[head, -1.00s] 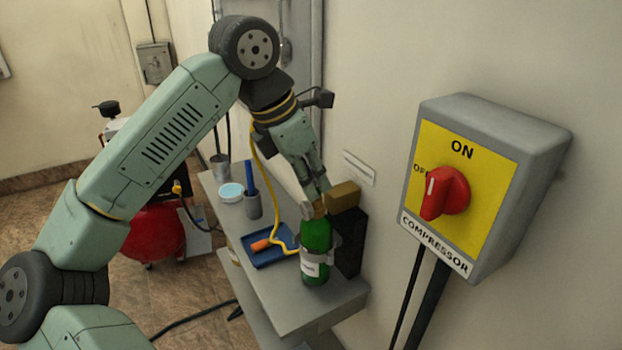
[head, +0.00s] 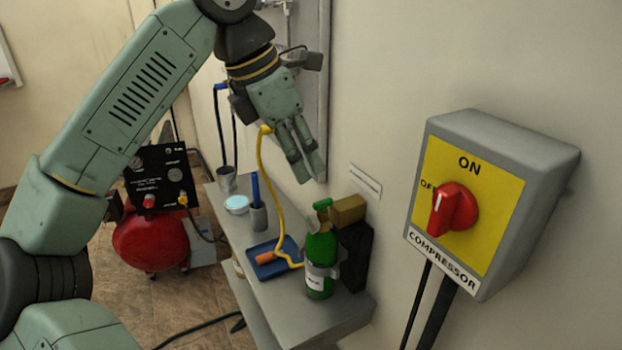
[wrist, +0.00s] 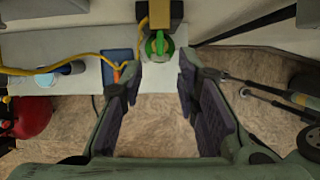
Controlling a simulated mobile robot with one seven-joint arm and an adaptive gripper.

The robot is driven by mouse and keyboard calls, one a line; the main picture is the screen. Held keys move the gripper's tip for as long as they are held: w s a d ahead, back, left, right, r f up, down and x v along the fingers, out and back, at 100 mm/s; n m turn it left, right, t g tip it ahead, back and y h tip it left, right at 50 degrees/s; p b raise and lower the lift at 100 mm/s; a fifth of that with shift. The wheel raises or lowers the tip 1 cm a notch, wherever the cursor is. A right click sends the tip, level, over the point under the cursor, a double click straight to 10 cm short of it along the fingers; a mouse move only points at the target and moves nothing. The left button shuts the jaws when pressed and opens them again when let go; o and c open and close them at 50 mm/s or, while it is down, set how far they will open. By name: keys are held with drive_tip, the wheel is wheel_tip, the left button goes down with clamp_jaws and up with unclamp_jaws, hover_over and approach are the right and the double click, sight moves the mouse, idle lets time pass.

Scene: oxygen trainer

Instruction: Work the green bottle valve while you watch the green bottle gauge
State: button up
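The green bottle (head: 318,280) stands upright on the grey shelf, with a pale label and a bracket around it. Its green valve (head: 323,207) shows on top, and is seen from above in the wrist view (wrist: 159,45). I cannot make out the green bottle gauge; a tan block (head: 347,209) sits beside the valve. My gripper (head: 310,178) is above the bottle, apart from the valve. In the wrist view its fingers (wrist: 158,72) are spread wide with nothing between them.
A blue tray (head: 288,243) with an orange-ended yellow hose, a grey cup (head: 259,217) and a light-blue-lidded jar (head: 237,203) are on the shelf (head: 290,310). The compressor switch box (head: 490,200) juts from the wall at right. A red tank (head: 150,240) stands on the floor.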

drive_tip(key=v, duration=0.3)
drive_tip(key=shift+a+r, duration=0.1)
drive_tip(key=shift+r, duration=0.15)
idle(1.3)
